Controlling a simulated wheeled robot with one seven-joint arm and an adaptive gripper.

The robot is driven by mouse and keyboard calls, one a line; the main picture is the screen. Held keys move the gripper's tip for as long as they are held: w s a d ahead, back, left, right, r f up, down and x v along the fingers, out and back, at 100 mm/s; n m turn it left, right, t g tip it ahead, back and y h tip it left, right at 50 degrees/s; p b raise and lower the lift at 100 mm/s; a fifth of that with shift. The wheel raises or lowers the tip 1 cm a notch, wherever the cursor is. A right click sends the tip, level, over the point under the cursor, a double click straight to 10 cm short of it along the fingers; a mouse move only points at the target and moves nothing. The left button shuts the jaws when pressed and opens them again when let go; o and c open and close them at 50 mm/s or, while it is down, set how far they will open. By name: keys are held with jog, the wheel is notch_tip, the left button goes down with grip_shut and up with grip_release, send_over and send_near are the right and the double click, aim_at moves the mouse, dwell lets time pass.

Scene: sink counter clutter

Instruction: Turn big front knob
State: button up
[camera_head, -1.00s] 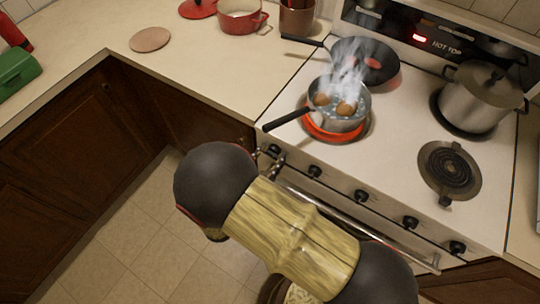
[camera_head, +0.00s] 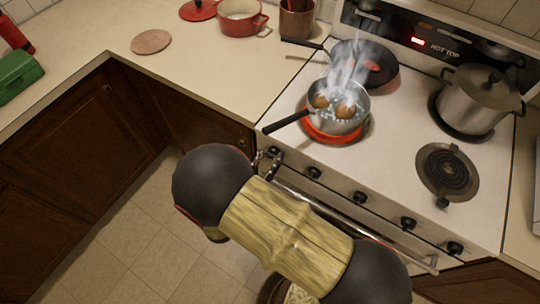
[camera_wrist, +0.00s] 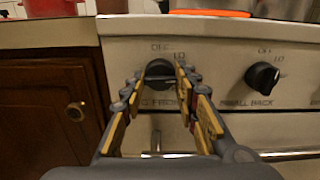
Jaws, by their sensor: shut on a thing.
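The big front knob (camera_wrist: 159,70) is the black leftmost knob on the stove's front panel in the wrist view. The lettering below it is partly hidden by my fingers. My gripper (camera_wrist: 161,80) is shut on this knob, with one finger on its left and one on its right. In the head view the knob (camera_head: 275,151) shows at the left end of the panel, and my gripper (camera_head: 268,162) reaches it, mostly hidden behind my arm. I cannot tell the knob's exact angle.
Another black knob (camera_wrist: 263,76) is to the right, and an oven handle (camera_head: 350,226) runs below the panel. A steaming saucepan (camera_head: 337,110) sits on a glowing red burner above. A dark pan (camera_head: 374,66) and a steel pot (camera_head: 478,101) stand farther back.

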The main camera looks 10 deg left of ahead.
dwell(0.3)
jog(key=o, duration=1.1)
jog(key=shift+o, duration=0.3)
jog(key=v, duration=1.2)
